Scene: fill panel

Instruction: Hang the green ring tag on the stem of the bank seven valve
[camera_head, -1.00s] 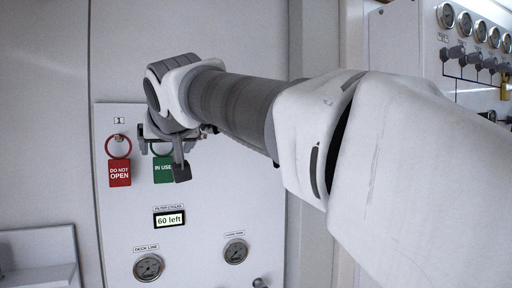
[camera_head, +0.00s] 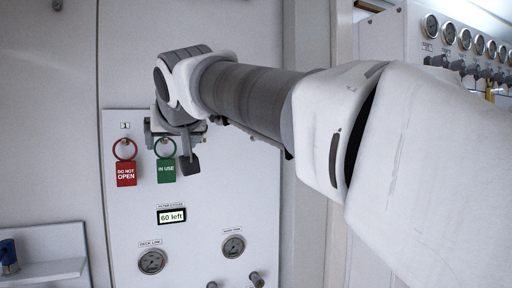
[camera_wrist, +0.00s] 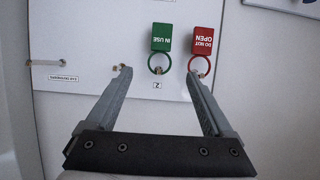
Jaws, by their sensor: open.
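The green IN USE tag (camera_head: 166,170) with its green ring hangs from a hook on the white panel; it also shows in the wrist view (camera_wrist: 162,38). The red DO NOT OPEN tag (camera_head: 126,174) hangs beside it, also in the wrist view (camera_wrist: 203,41). My gripper (camera_wrist: 158,73) is open and empty, its fingertips either side of the green ring's place in the picture; the right one is close to the red ring. Contact cannot be told. A row of valves (camera_head: 470,70) under gauges is at the far right; which one is bank seven is unreadable.
The tag panel (camera_head: 200,195) carries a "60 left" display (camera_head: 171,216), two gauges and small knobs below. A ledge (camera_head: 45,272) with a blue object (camera_head: 8,256) is at the lower left. My arm hides much of the right side.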

